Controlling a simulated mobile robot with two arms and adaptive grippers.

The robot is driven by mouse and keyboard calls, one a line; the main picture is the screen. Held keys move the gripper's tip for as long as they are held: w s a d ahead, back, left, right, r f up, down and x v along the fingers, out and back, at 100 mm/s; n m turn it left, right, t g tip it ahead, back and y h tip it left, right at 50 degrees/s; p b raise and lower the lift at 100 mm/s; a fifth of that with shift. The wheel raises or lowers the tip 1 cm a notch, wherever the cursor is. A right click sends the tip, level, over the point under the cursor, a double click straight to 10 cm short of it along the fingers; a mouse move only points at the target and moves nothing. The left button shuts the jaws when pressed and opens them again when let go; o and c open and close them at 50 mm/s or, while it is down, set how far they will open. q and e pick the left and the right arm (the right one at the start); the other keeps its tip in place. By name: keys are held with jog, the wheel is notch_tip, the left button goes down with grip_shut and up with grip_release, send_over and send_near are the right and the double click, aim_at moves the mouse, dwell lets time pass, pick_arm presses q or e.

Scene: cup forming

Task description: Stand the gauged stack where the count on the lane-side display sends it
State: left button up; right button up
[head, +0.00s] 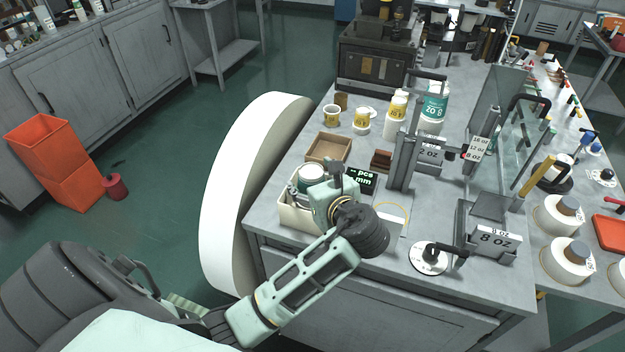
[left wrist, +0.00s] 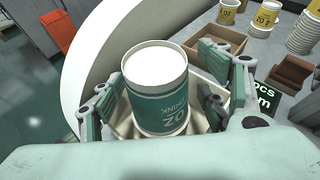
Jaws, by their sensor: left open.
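A teal-and-white cup stack (head: 311,173) stands in a cream open-topped bin (head: 297,217) at the table's near left corner. In the left wrist view the stack (left wrist: 158,100) shows a white top and "OZ" lettering. My left gripper (head: 313,188) is open over the bin, with its fingers on both sides of the stack; I cannot tell whether they touch it. The black display (head: 361,180) beside the gripper shows green "pcs" and "mm" lines with dashes; I read no count. It is partly visible in the left wrist view (left wrist: 264,97). My right gripper is out of view.
An empty brown wooden tray (head: 328,148) lies behind the bin. Yellow-banded cups (head: 361,120) and a teal 20 oz stack (head: 434,108) stand farther back.

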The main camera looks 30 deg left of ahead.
pick_arm(q)
jog(key=shift+r, duration=0.1)
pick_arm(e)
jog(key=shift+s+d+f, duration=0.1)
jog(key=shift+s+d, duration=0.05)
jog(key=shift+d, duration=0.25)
pick_arm(q)
jog(key=shift+s+d+r, duration=0.1)
jog(key=shift+s+d, duration=0.05)
jog(key=shift+d, duration=0.15)
jog(key=b+v, duration=0.1)
jog(key=v, duration=1)
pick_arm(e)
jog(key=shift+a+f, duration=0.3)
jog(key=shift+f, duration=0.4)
pick_arm(q)
jog(key=shift+s+r, duration=0.1)
jog(key=shift+r, duration=0.05)
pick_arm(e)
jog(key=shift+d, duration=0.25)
